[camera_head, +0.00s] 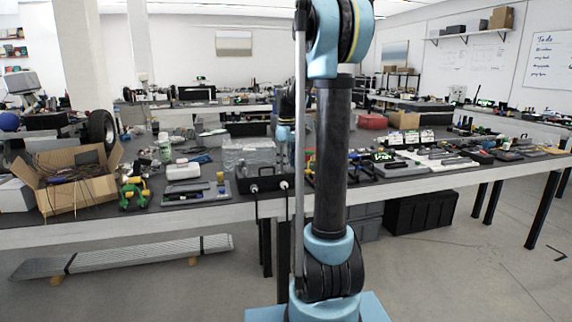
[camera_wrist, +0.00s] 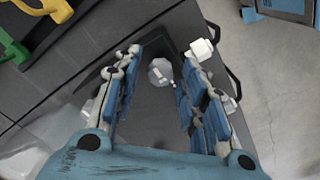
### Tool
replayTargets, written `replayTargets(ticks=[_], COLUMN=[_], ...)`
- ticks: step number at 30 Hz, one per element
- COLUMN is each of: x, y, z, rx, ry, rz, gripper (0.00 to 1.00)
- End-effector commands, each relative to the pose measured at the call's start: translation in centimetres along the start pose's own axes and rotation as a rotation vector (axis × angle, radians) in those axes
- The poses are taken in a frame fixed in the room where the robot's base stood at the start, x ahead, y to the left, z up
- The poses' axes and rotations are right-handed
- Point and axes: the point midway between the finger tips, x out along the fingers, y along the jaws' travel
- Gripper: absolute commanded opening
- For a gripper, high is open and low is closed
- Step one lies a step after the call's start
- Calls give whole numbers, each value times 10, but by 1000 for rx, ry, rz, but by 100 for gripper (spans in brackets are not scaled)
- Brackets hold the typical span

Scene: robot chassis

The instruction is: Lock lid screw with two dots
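The dark chassis box (camera_head: 262,182) stands at the table's front edge in the head view, with two small white knobs on its front. In the wrist view the dark chassis surface (camera_wrist: 150,128) lies below my gripper (camera_wrist: 163,56). My gripper is open, its two blue-padded fingers apart. A round pale screw head (camera_wrist: 160,72) shows between the fingers, apart from both. A white knob (camera_wrist: 202,48) shows beside the right fingertip; I cannot tell whether they touch. No dots can be made out on either. My arm hides part of the chassis area in the head view.
A cardboard box of cables (camera_head: 75,190) and a green-yellow tool (camera_head: 133,194) are to the left on the table. A grey tray (camera_head: 195,193) lies just left of the chassis. Various parts crowd the table's right side. Floor is open at right.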

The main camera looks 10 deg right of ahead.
Motion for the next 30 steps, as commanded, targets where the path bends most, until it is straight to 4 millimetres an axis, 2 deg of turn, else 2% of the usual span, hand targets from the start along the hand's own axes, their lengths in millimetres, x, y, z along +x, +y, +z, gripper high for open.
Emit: replayTargets(ticks=[1, 4, 22, 30], x=[0, 0, 0, 0], y=[0, 0, 0, 1], z=[0, 0, 0, -1], rx=[0, 0, 31, 114], ry=[0, 0, 1, 1], rz=[0, 0, 1, 1], gripper=[21, 0, 0, 0])
